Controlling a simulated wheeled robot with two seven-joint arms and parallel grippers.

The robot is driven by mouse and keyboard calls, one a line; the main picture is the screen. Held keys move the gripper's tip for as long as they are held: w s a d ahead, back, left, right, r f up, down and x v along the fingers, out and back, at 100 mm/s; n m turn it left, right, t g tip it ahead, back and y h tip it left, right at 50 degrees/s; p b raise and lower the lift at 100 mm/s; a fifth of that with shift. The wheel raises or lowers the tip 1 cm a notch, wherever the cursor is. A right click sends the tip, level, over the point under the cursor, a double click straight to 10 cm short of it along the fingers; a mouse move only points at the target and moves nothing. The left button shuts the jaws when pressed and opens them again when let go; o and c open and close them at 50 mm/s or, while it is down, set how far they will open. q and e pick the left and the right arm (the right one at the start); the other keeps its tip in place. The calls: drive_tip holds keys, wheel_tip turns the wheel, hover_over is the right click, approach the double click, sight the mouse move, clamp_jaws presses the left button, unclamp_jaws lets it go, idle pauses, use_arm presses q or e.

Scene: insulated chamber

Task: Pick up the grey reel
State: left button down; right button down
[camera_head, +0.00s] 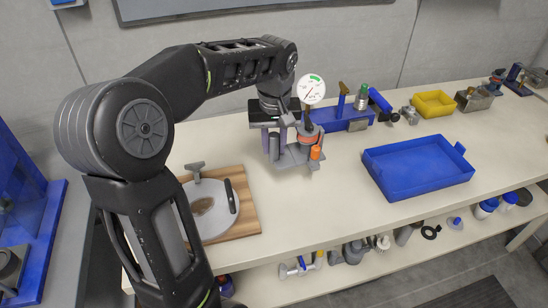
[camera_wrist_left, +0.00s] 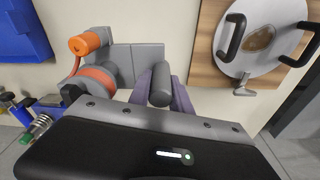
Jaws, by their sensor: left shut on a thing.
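The grey reel (camera_wrist_left: 162,84) shows in the left wrist view as a short dark-grey cylinder between the purple fingers of my left gripper (camera_wrist_left: 163,95). The fingers are shut on it, one on each side. In the head view my left gripper (camera_head: 277,147) points down over the table, beside a grey stand (camera_head: 295,157) with orange parts and a round dial gauge (camera_head: 312,89). The reel is mostly hidden by the gripper there. I cannot tell whether the reel is clear of the stand. My right gripper is not in view.
A wooden board with a pale disc (camera_head: 208,207) and black handles lies to the left. An empty blue tray (camera_head: 418,167) sits to the right. A blue rack (camera_head: 345,117) and a yellow bin (camera_head: 434,104) stand behind. Several fittings fill the lower shelf (camera_head: 330,283).

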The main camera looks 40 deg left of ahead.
use_arm(q)
drive_tip(key=shift+r, duration=0.45)
idle(0.3)
